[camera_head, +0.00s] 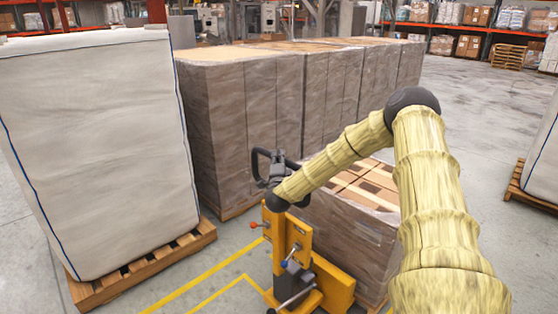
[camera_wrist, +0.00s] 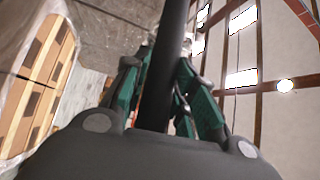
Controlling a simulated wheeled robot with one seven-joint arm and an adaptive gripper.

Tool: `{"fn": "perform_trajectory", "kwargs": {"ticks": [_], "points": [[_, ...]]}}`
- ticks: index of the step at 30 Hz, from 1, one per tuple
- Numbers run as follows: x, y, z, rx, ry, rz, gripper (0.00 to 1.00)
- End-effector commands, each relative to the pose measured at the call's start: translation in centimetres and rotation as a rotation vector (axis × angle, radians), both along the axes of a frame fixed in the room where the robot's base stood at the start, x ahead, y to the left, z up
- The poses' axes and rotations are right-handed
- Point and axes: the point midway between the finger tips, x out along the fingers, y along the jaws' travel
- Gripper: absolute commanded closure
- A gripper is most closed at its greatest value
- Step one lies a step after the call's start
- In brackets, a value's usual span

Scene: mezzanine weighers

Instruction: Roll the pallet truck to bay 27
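The yellow pallet truck (camera_head: 335,284) stands low in the middle of the head view, with its upright mast and a black loop handle (camera_head: 257,160) on top. A wrapped carton load (camera_head: 345,232) sits just behind it, seemingly on its forks, which are hidden. My gripper (camera_head: 272,178) is at the handle, small and partly hidden by my arm. In the wrist view, the green-padded fingers (camera_wrist: 163,88) lie on both sides of a black handle bar (camera_wrist: 168,50) and appear closed on it. No bay number is readable.
A tall white bulk bag (camera_head: 95,150) on a wooden pallet (camera_head: 150,268) stands close at left. A row of wrapped stacks (camera_head: 240,120) blocks the back. Yellow floor lines (camera_head: 205,275) run beside the truck. Another bag (camera_head: 545,160) stands at right; open floor (camera_head: 485,110) lies beyond my arm.

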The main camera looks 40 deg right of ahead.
Motion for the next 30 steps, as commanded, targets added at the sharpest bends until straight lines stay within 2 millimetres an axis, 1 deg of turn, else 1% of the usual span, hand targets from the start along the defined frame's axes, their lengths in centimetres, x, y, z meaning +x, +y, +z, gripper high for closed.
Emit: {"fn": "perform_trajectory", "kwargs": {"ticks": [1, 3, 11, 18, 21, 25, 28, 29, 30], "points": [[0.0, -0.1, 0.0, 0.0, 0.0, 0.0, 0.89], [0.0, -0.1, 0.0, 0.0, 0.0, -0.001, 1.0], [0.0, -0.5, -0.2, -0.001, 0.0, -0.003, 1.0], [0.0, -2.7, -0.2, -0.001, -0.003, -0.008, 1.0], [0.0, -3.2, 0.0, -0.001, -0.003, -0.008, 1.0], [0.1, -3.0, 0.0, 0.0, -0.001, -0.005, 1.0], [0.2, -2.4, 0.0, -0.002, 0.002, 0.0, 1.0], [0.2, -2.2, 0.1, -0.003, 0.003, 0.001, 0.7], [0.3, -1.9, 0.1, -0.005, 0.004, 0.002, 0.63]]}}
